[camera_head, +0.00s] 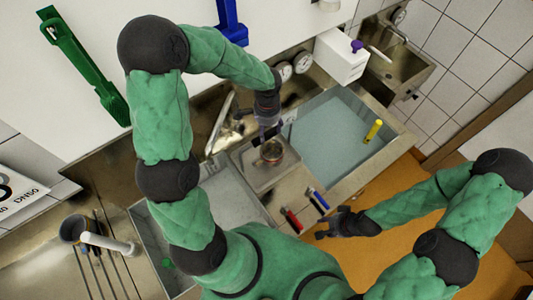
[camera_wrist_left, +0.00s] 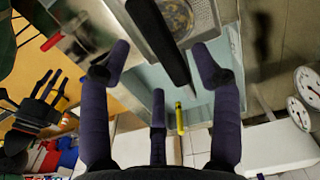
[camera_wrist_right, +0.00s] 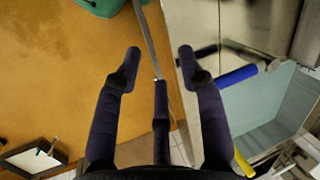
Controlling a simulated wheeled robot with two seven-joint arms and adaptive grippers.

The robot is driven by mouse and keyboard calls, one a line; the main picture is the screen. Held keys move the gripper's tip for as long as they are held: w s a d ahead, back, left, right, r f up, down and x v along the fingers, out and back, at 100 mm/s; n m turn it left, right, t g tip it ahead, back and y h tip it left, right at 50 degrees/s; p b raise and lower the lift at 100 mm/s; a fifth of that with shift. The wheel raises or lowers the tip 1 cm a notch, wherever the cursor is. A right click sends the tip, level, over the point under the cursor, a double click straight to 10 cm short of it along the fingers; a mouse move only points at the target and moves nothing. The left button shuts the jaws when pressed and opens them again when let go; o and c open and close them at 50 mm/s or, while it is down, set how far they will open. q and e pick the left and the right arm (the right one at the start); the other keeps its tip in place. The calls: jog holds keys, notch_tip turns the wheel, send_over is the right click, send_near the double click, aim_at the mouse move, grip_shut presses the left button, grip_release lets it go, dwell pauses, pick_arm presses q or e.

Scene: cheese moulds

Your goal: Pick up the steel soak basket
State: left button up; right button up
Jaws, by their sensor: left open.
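A small round metal vessel (camera_head: 271,152), which looks like the steel soak basket, sits on a pale square tray (camera_head: 248,166) beside the water basin. In the left wrist view a round, speckled thing (camera_wrist_left: 172,17) shows at the top, partly hidden by a dark rod. My left gripper (camera_head: 267,130) is open just above and behind the vessel, pointing down. I see nothing held between its fingers. My right gripper (camera_head: 328,229) is open and empty over the orange floor near the counter's front edge, with its fingers apart in the right wrist view (camera_wrist_right: 158,65).
The water basin (camera_head: 335,135) holds a yellow thing (camera_head: 373,130). A red-handled tool (camera_head: 292,220) and a blue-handled tool (camera_head: 318,200) lie in front of the tray. Gauges (camera_head: 302,62), a tap and a white box (camera_head: 341,57) stand behind.

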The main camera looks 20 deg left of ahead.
aim_at(268, 135)
pick_arm(q)
notch_tip(268, 135, down, 5)
jog(key=shift+r+p, duration=0.1)
jog(key=shift+p, duration=0.2)
grip_shut()
